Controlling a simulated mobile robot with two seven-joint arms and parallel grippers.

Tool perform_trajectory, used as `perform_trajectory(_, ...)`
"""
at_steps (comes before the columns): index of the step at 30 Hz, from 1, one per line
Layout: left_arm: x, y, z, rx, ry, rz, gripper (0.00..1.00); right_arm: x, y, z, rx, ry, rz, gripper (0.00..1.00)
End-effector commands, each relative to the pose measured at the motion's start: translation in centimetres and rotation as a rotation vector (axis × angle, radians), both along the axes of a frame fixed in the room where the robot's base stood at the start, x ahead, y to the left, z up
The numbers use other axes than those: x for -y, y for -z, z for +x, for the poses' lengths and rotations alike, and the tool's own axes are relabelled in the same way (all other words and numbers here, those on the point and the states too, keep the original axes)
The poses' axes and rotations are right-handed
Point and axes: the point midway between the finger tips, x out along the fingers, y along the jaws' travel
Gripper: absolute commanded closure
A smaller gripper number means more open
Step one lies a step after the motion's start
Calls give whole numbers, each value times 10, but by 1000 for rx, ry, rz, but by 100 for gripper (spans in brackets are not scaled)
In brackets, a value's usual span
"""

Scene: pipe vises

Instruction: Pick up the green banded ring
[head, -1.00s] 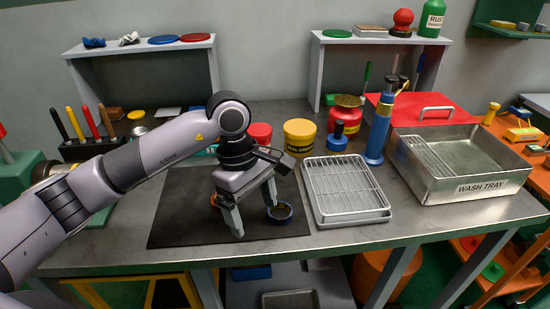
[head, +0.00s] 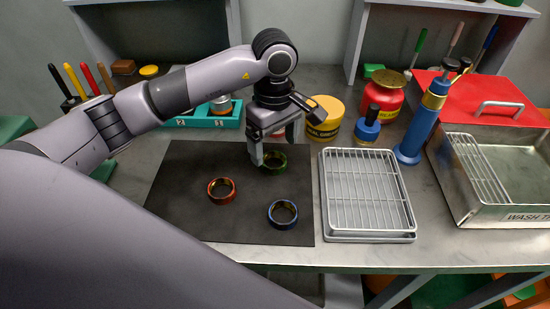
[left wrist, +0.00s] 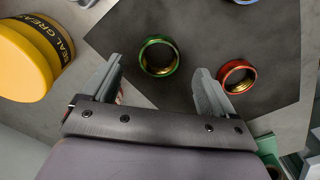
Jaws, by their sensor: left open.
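The green banded ring (head: 273,162) lies on the dark mat (head: 180,215), near its back edge. It also shows whole in the left wrist view (left wrist: 159,56), with a gold-coloured inner face. My left gripper (head: 270,152) is open and points down at it. In the left wrist view the ring appears between and slightly beyond the two fingertips, with nothing gripped. In the head view a finger partly overlaps the ring's left side; I cannot tell whether they touch. My right gripper is not in view.
An orange ring (head: 221,190) and a blue ring (head: 283,213) lie nearer the front of the mat. A wire rack tray (head: 368,195) stands to the right.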

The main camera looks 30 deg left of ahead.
Motion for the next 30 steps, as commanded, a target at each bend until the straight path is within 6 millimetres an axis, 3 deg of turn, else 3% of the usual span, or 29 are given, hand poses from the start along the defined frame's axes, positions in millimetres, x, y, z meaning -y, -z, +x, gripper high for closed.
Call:
perform_trajectory(7,-2,34,0,-3,-1,0,13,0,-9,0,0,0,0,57)
perform_trajectory(16,-2,41,0,0,0,0,13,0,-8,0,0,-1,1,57)
perform_trajectory(17,-2,41,0,0,0,0,16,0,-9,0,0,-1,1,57)
perform_trajectory(21,-2,41,0,0,0,0,61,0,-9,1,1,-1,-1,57)
perform_trajectory(23,-2,41,0,0,0,0,77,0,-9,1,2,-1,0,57)
perform_trajectory(30,-2,40,1,1,0,0,77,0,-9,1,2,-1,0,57)
